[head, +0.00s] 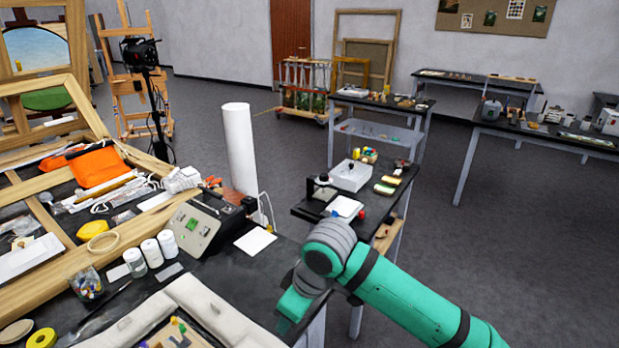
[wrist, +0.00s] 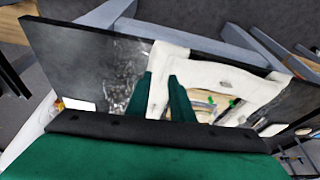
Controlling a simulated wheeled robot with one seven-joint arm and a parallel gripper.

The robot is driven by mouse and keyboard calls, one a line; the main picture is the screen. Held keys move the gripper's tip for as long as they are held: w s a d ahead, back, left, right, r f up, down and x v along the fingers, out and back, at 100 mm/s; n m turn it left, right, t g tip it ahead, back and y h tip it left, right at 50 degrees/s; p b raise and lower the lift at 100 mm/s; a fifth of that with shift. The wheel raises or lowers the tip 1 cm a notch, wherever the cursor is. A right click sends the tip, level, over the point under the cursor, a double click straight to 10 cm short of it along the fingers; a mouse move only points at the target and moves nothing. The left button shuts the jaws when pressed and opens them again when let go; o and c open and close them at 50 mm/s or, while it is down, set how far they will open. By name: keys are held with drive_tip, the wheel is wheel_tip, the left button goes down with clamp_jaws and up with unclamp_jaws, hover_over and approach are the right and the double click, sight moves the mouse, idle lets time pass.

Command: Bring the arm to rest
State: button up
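My green arm (head: 400,295) reaches in from the lower right of the head view, bent at a grey joint near the right edge of the near black worktable (head: 262,262). The end of the arm points down there, and its fingertips cannot be made out in that view. In the wrist view my gripper (wrist: 160,78) shows two green fingers with a gap between them. It is open, and nothing shows held. Beyond the fingers is a white padded frame (wrist: 220,62), also in the head view (head: 215,312), around a panel with small green pieces.
White jars (head: 152,252), a control box (head: 195,225) and a wooden frame (head: 60,270) crowd the near table. A tall white roll (head: 240,150) stands behind. A second bench (head: 385,205) is beyond my arm. Floor (head: 500,240) is open to the right.

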drive_tip(key=w+a+r+m+t+y, duration=0.1)
drive_tip(key=w+a+r+t+y, duration=0.25)
drive_tip(key=a, duration=0.65)
drive_tip(key=a+r+m+t+y, duration=0.2)
drive_tip(key=a+r+y, duration=0.2)
drive_tip(key=a+y, duration=0.4)
drive_tip(key=s+d+f+m+t+h, duration=0.5)
drive_tip(key=s+d+f+m+h, duration=0.15)
drive_tip(key=f, duration=0.25)
drive_tip(key=s+d+f+m+t+h, duration=0.5)
drive_tip(key=f+m, duration=0.3)
drive_tip(key=f, duration=0.2)
drive_tip(key=s+d+f+n+g+h, duration=0.1)
drive_tip(key=s+d, duration=0.4)
drive_tip(key=s, duration=0.7)
drive_tip(key=s+d+f+n+h, duration=0.2)
drive_tip(key=s+d, duration=0.4)
drive_tip(key=s, duration=0.7)
drive_tip(key=shift+f+n+g, duration=0.35)
drive_tip(key=shift+f+n, duration=0.5)
drive_tip(key=shift+n, duration=0.3)
drive_tip(key=shift+c, duration=0.7)
